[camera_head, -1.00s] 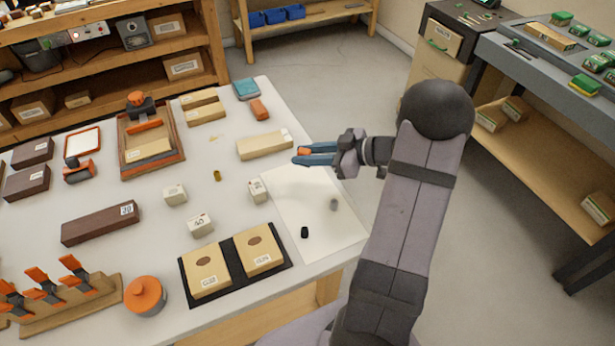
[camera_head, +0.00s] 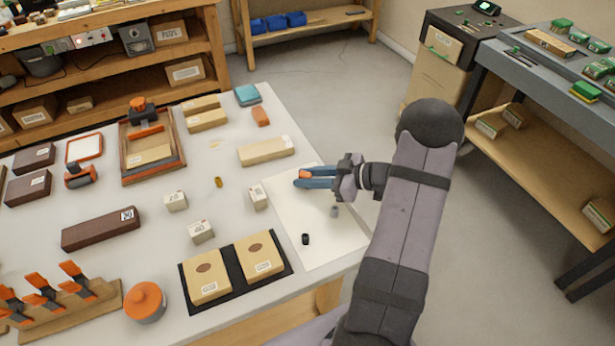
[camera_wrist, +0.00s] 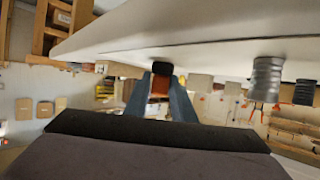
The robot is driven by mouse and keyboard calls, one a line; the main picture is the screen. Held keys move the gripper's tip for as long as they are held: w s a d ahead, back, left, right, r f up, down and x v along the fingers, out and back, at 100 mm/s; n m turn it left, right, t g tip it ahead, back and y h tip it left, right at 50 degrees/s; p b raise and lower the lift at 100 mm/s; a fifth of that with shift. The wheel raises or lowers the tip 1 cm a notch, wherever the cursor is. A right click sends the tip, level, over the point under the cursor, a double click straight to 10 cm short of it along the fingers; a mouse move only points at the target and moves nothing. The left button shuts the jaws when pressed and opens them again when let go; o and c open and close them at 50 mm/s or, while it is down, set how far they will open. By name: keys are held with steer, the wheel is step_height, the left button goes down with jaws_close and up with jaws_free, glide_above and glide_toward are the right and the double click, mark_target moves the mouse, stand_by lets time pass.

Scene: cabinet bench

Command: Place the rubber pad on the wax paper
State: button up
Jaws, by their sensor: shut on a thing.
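My gripper (camera_head: 305,179) has blue jaws shut on a small orange piece, which I take to be the rubber pad (camera_head: 305,174). The pad also shows between the jaws in the wrist view (camera_wrist: 160,86); most of it is hidden by them. The wax paper (camera_head: 292,225) is a pale sheet lying flat near the table's right edge. The jaws are over its far part, close above it; I cannot tell whether the pad touches it. A small black cylinder (camera_head: 305,239) and a grey cylinder (camera_head: 334,211) stand on the paper.
A long tan box (camera_head: 266,151) lies just beyond the paper. A small white box (camera_head: 258,196) stands at its left edge. A black tray (camera_head: 233,265) with two tan boxes is in front. The paper's near part is clear around the two cylinders.

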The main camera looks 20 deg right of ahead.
steer(key=shift+f, duration=0.15)
steer(key=o, duration=1)
steer(key=b+v, duration=0.1)
steer(key=v, duration=1.1)
